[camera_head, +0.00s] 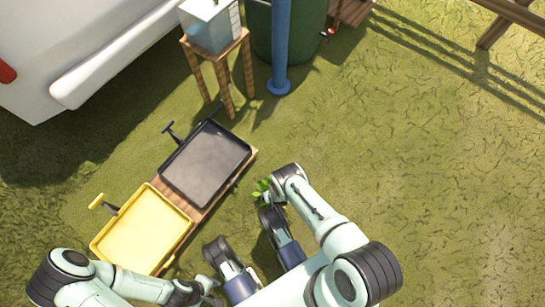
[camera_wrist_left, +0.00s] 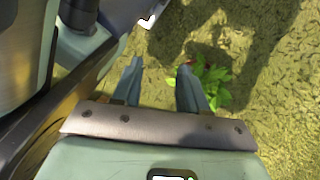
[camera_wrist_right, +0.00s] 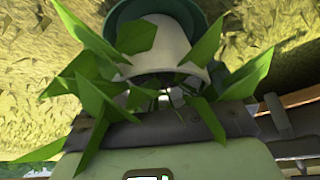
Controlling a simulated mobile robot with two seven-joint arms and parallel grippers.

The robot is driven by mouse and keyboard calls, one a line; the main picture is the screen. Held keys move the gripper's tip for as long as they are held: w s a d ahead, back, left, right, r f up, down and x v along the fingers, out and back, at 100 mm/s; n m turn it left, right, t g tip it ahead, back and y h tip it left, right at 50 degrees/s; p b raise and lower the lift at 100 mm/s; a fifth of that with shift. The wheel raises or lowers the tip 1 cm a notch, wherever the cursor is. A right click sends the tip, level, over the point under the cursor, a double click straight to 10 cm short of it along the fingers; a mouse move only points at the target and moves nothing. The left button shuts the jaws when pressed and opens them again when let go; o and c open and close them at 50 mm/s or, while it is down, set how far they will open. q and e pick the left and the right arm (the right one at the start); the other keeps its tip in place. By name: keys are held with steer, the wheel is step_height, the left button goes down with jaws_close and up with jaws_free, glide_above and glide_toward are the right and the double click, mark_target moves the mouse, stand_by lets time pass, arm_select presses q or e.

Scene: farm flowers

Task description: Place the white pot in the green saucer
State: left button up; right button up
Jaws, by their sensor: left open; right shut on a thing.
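In the right wrist view, a white pot (camera_wrist_right: 178,38) with large green leaves sits in front of my right gripper (camera_wrist_right: 165,100). The gripper is shut on the pot; leaves hide most of its fingers. A dark green round rim, apparently the green saucer (camera_wrist_right: 122,14), shows just beyond the pot. I cannot tell whether they touch. In the head view, leaves (camera_head: 262,188) stick out by my right wrist, while the pot and saucer are hidden. My left gripper (camera_head: 207,285) is open and empty. It also shows in the left wrist view (camera_wrist_left: 162,68).
A leafy plant (camera_wrist_left: 208,82) with a bit of red lies beyond the left fingers. A wooden cart carries a yellow tray (camera_head: 143,228) and a black tray (camera_head: 205,163). A wooden stool (camera_head: 222,55) stands behind. The grass on the right is open.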

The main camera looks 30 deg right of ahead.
steer(key=shift+f, duration=0.1)
steer(key=o, duration=0.9)
steer(key=shift+c, duration=0.2)
steer(key=shift+s+r, duration=0.15)
steer(key=shift+r, duration=0.3)
arm_select(q)
steer(key=w+d+r+t+p, duration=0.1)
steer(key=w+r+t+p, duration=0.3)
steer(key=w, duration=0.7)
step_height(320, 180, up, 4)
steer(key=shift+w+d+r+m+p, duration=0.1)
steer(key=shift+w+d+m+p, duration=0.25)
steer(key=shift+p, duration=0.65)
arm_select(e)
steer(key=v, duration=1.1)
steer(key=shift+s+a+r, duration=0.15)
